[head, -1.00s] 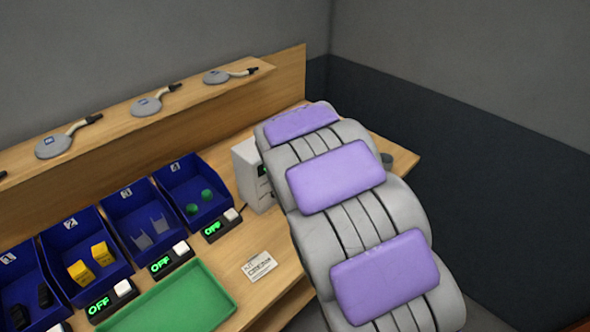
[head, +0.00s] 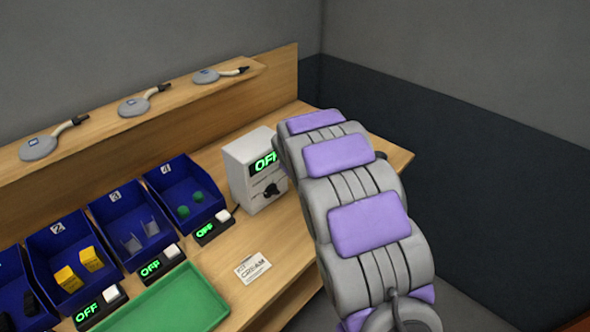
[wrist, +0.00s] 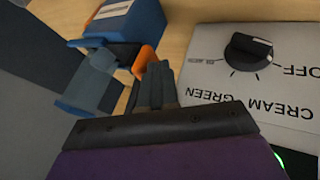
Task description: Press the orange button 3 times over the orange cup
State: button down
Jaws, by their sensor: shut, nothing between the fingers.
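In the wrist view my gripper (wrist: 157,72) is shut and empty, with its fingers together. Just behind the fingertips is a small orange part (wrist: 148,60), partly hidden by them; I cannot tell whether it is a button or a cup, or whether the fingers touch it. It adjoins a blue block with a pale label (wrist: 128,20) and blue-grey pieces (wrist: 90,95). No clear orange cup shows. In the head view my gripper is hidden behind my arm.
A white control box (head: 238,172) with a lit OFF display and black knob (head: 271,190) stands on the bench; its knob panel (wrist: 210,80) is right of my gripper. Several blue bins (head: 120,235), small OFF displays and a green tray (head: 175,305) are on the left. Paddles lie on the shelf (head: 180,95).

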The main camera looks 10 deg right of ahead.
jog(key=w+d+p, duration=0.1)
jog(key=d+p, duration=0.1)
jog(key=w+d+p, duration=0.1)
jog(key=w+d, duration=0.1)
jog(key=shift+p, duration=0.35)
jog(key=shift+a, duration=0.1)
dwell(1.1)
